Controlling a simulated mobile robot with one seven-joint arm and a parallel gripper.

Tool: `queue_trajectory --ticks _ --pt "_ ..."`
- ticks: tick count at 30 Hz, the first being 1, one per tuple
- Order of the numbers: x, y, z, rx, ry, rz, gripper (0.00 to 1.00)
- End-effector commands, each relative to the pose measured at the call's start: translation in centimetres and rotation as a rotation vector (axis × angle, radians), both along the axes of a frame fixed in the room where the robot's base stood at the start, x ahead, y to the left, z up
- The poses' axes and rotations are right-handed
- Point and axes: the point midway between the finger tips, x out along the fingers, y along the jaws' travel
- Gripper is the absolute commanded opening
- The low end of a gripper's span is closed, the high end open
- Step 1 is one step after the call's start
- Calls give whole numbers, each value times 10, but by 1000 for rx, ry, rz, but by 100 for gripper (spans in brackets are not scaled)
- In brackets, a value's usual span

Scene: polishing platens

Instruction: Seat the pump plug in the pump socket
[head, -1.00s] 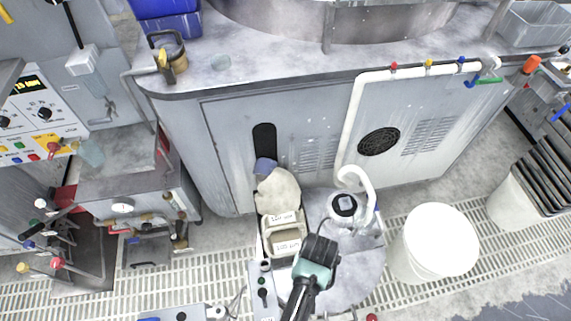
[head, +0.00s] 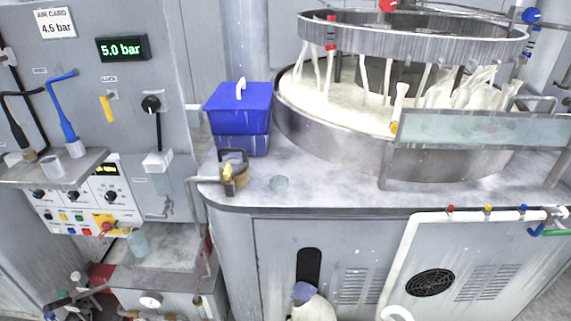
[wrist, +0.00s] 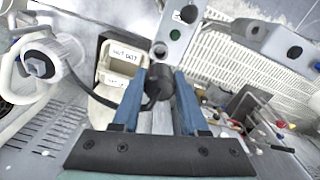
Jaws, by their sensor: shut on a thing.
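In the wrist view my gripper (wrist: 157,78) has its two blue fingers shut on a dark plug (wrist: 156,92) with a black cable running off to the left. Just beyond the plug is a grey socket panel (wrist: 183,24) with a small white label and round dark holes, one of them near the plug's far end. I cannot tell whether plug and panel touch, nor read which socket is the pump's. A second grey piece with a dark round opening (wrist: 294,52) is at the upper right. The head view shows neither gripper nor plug.
Labelled beige containers (wrist: 122,62) stand left of the plug. A white round fitting (wrist: 42,62) is at far left. Pale floor grating (wrist: 235,50) lies beyond. In the head view, a blue lidded box (head: 238,108) and brass-coloured padlock-like item (head: 233,175) stand on the polishing machine's top.

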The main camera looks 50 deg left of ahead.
Motion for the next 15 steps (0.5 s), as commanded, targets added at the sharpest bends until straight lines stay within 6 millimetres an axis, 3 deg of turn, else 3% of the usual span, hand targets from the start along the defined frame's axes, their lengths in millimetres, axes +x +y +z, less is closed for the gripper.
queue_trajectory --ticks 2,15 --pt "-1 -2 2 0 1 -1 0" --pt "0 -1 -43 0 0 -2 0"
